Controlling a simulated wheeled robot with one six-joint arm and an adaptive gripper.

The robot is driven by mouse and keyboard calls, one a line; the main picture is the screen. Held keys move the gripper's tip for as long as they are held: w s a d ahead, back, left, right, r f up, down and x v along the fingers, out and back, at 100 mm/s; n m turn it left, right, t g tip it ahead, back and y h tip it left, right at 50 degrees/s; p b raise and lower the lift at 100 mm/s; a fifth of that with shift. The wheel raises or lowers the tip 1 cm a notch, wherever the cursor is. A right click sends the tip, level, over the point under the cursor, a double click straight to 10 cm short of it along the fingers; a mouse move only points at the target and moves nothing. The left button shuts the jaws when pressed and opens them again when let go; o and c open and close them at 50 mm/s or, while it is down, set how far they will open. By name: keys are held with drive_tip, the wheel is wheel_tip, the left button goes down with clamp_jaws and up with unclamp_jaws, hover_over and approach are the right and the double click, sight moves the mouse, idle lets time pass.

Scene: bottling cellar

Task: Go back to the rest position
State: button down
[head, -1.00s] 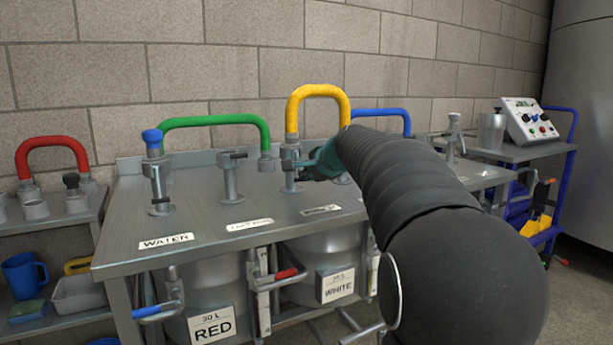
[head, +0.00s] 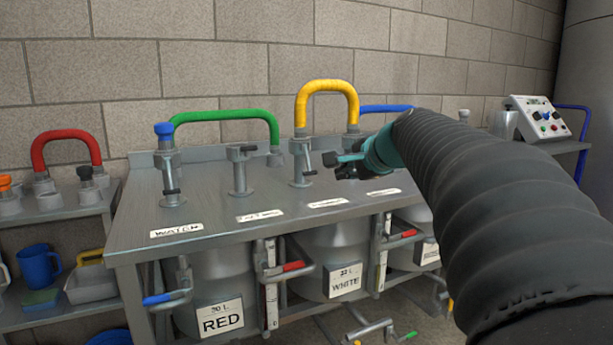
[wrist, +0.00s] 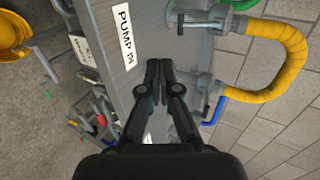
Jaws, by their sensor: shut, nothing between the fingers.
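My gripper (head: 345,160) is at the end of my black-sleeved arm, above the steel bench (head: 200,215), just right of the post under the yellow hose (head: 327,84). In the wrist view my gripper (wrist: 159,66) has its dark fingers together, with nothing between them. The wrist view also shows the yellow hose (wrist: 285,60) to the right of the fingers, apart from them, and a "PUMP IN" label (wrist: 124,37) on the bench to their left. My arm hides the right part of the bench in the head view.
Green (head: 225,115), blue (head: 385,108) and red (head: 66,136) hoses arch along the wall side. Metal valve posts (head: 239,175) stand up from the bench. Kegs marked RED (head: 221,319) and WHITE (head: 345,281) sit below. A control box (head: 538,119) is at the right.

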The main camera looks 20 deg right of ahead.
drive_tip(key=f+n, duration=0.1)
drive_tip(key=f, duration=0.1)
drive_tip(key=s+f+n+g, duration=0.1)
drive_tip(key=f, duration=0.1)
drive_tip(key=s+f+n, duration=0.1)
drive_tip(key=f, duration=0.1)
drive_tip(key=shift+d+f+g, duration=0.2)
drive_tip(key=shift+g, duration=0.2)
drive_tip(key=s+a+f+n+g+p, duration=0.1)
drive_tip(key=s+a+f+n, duration=0.3)
drive_tip(key=s, duration=0.4)
drive_tip(key=s+a+f+n+g+h+p, duration=0.1)
drive_tip(key=s+a+f+n+g+p, duration=0.1)
drive_tip(key=s+a+f+n, duration=0.3)
drive_tip(key=s+a+f+n+g+p, duration=0.1)
drive_tip(key=s+a+f+n, duration=0.3)
drive_tip(key=s, duration=0.9)
drive_tip(key=shift+s+a+f+n+g+p, duration=0.2)
drive_tip(key=shift+a+n+g+p, duration=0.15)
drive_tip(key=shift+a+p, duration=0.65)
drive_tip(key=c, duration=1.9)
unclamp_jaws()
drive_tip(key=shift+a, duration=0.1)
